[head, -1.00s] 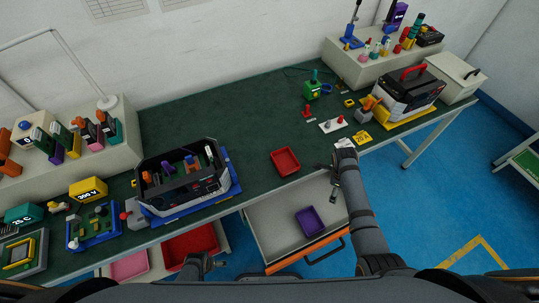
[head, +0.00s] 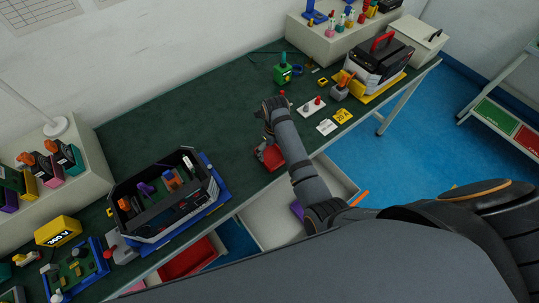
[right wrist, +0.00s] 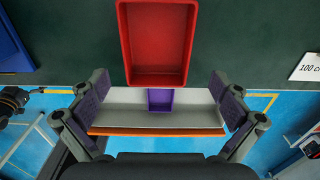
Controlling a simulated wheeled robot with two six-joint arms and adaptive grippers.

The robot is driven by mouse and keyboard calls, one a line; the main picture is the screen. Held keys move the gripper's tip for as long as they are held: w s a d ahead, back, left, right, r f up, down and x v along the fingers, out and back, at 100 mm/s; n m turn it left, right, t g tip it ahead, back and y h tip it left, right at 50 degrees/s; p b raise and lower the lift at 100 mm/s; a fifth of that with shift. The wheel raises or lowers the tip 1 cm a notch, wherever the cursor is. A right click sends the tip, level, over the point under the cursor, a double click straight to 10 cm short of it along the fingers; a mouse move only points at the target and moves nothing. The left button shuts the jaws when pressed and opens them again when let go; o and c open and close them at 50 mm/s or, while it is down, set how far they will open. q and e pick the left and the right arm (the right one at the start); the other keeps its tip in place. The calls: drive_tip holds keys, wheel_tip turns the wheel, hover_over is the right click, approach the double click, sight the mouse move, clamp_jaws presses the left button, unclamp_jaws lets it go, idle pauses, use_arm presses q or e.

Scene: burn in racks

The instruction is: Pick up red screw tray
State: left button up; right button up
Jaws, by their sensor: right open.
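The red screw tray (head: 272,158) lies on the green table top near its front edge in the head view, partly hidden by my right arm. In the right wrist view the tray (right wrist: 157,76) is upright and empty, at the top middle. My right gripper (right wrist: 159,84) is open and empty. Its fingers are spread wide to either side, nearer the camera than the tray, and do not appear to touch it. In the head view my right gripper (head: 262,147) is beside the tray, mostly covered by its arm. A dark part at the wrist view's left edge may be my left gripper (right wrist: 13,101).
An open drawer (head: 262,217) below the table edge holds a purple tray (right wrist: 160,99). A black crate (head: 160,228) on a blue base stands left of the red tray. White and yellow cards (head: 326,127) lie to the right. The table behind the tray is clear.

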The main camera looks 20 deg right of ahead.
sight(273, 161)
drive_tip(key=f, duration=0.2)
drive_tip(key=f+p, duration=0.1)
drive_tip(key=f, duration=0.1)
drive_tip(key=shift+s, duration=0.4)
drive_tip(key=shift+w+a+f, duration=0.15)
drive_tip(key=shift+f, duration=0.3)
drive_tip(key=shift+r, duration=0.15)
drive_tip(key=c, duration=1.2)
